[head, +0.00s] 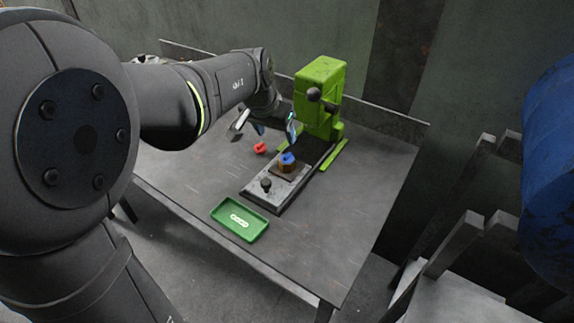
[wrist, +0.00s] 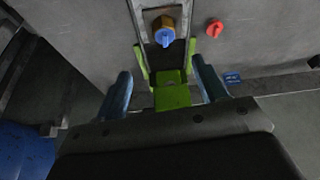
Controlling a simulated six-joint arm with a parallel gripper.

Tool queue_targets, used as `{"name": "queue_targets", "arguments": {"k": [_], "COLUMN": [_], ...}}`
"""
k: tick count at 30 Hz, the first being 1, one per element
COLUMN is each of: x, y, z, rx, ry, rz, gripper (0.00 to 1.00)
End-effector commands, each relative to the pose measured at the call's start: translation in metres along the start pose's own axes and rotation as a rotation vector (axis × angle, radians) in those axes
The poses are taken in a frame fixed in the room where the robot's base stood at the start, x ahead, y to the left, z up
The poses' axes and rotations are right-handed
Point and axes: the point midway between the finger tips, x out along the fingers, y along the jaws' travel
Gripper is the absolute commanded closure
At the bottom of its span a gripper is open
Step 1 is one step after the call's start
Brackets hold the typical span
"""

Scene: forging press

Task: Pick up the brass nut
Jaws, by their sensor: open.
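The brass nut (head: 287,169) sits on the grey plate of the press slide, with a blue piece (head: 287,158) on top of it. In the wrist view the brass nut (wrist: 164,21) is at the top middle, partly covered by the blue piece (wrist: 165,38). My gripper (head: 266,124) is above the table, to the upper left of the nut and apart from it. In the wrist view its two blue fingers (wrist: 163,82) are spread, with nothing held between them; the green press shows behind the gap.
A green press (head: 320,95) stands at the back of the slide (head: 254,193), which has a dark knob (head: 266,184). A red piece (head: 260,148) lies left of the nut. A green tray (head: 256,231) with small pale rings is at the front. The table's right side is clear.

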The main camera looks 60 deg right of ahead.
Motion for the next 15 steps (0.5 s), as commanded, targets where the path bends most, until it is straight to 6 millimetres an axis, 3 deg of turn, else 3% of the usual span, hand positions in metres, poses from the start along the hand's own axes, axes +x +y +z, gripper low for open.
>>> {"name": "queue_targets", "arguments": {"k": [5, 15], "x": [0.011, 0.081], "y": [0.0, 0.0], "z": [0.001, 0.001], "rx": [0.041, 0.039], "ry": [0.007, 0.005], "rz": [0.002, 0.002], "gripper": [0.35, 0.35]}}
